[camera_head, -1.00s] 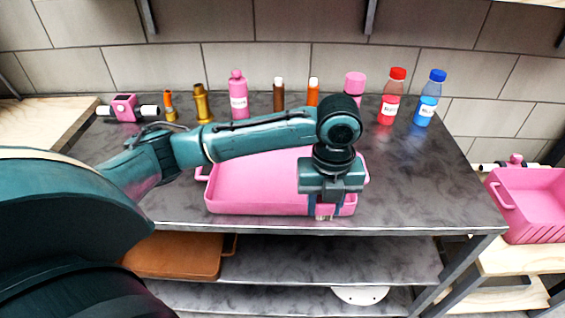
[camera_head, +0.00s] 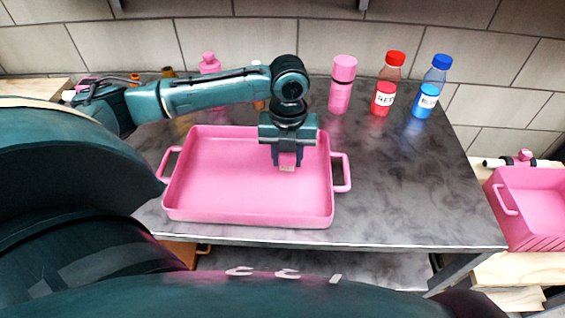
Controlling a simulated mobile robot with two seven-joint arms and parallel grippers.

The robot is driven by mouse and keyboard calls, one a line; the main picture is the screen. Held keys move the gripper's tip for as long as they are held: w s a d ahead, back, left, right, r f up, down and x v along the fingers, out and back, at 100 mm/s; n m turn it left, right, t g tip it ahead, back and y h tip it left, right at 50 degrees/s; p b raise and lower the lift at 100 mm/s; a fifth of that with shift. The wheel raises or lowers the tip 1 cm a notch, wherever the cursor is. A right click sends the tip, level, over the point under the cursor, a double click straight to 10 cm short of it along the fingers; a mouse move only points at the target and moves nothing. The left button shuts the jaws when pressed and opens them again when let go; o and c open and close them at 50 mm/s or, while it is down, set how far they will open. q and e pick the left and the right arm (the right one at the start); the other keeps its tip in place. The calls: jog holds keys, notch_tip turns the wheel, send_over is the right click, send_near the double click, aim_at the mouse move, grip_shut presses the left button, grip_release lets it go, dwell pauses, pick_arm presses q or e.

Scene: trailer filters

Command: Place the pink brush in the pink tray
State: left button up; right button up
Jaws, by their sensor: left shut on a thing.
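The pink tray (camera_head: 180,205) lies on the dark table, with a handle at each short side. My left gripper (camera_head: 287,160) points down over the right half of the tray, inside its rim as seen from above. It is shut on the pink brush (camera_head: 288,158). Only a small pink part with a pale lower end shows between the fingers; the rest is hidden. I cannot tell whether the brush touches the tray floor. My right gripper is not in view.
A pink bottle (camera_head: 342,85), a red bottle (camera_head: 386,85) and a blue bottle (camera_head: 430,88) stand behind the tray to the right. Another pink bottle (camera_head: 209,63) is partly behind my left arm. A pink crate (camera_head: 535,205) stands at the far right. The table's right part is clear.

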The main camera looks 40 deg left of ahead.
aim_at(287, 181)
pick_arm(q)
notch_tip(287, 181, down, 5)
jog(key=shift+r, duration=0.1)
jog(key=shift+f, duration=0.3)
jog(key=shift+f, duration=0.1)
jog(key=o, duration=1)
jog(key=shift+w, duration=0.1)
notch_tip(287, 181, up, 12)
jog(key=shift+r, duration=0.15)
